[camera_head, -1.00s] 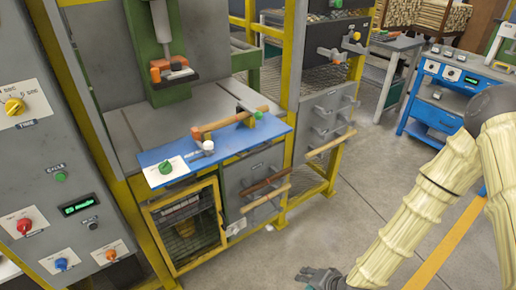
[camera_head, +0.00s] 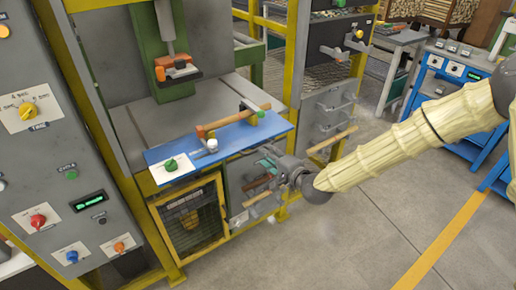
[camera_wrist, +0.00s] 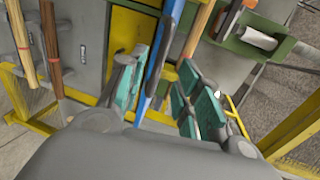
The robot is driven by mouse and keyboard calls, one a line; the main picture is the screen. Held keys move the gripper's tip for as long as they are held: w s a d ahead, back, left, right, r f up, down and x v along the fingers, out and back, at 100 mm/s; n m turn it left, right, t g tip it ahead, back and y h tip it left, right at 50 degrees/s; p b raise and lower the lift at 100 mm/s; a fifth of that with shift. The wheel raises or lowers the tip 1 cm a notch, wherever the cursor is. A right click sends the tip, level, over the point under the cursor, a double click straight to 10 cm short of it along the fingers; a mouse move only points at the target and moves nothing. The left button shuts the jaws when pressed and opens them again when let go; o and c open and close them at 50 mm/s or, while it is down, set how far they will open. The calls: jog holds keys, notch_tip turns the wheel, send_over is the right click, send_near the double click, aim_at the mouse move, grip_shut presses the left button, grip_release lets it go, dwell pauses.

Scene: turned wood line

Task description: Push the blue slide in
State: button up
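A long blue panel (camera_head: 240,140) sticks out along the front of the grey machine table; I cannot make out a separate blue slide. It carries a green knob (camera_head: 171,165), a white-topped knob (camera_head: 212,145) and a wooden bar (camera_head: 232,121). My gripper (camera_head: 268,165) is just in front of and below the panel's front edge, by the grey drawer fronts. In the wrist view my gripper (camera_wrist: 160,100) has its teal-padded fingers spread apart, with the panel's blue edge (camera_wrist: 160,55) showing beyond and between them. I see nothing held, and cannot tell whether anything touches.
Wooden drawer handles (camera_head: 258,199) stick out below the panel, close to my gripper; they also show at left in the wrist view (camera_wrist: 50,50). A yellow-framed mesh cabinet (camera_head: 190,220) stands left of them. A blue bench (camera_head: 440,85) is at right. The floor (camera_head: 350,225) is clear.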

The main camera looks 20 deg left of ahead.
jog(key=shift+p+x, duration=0.75)
jog(key=shift+x, duration=2.6)
grip_shut()
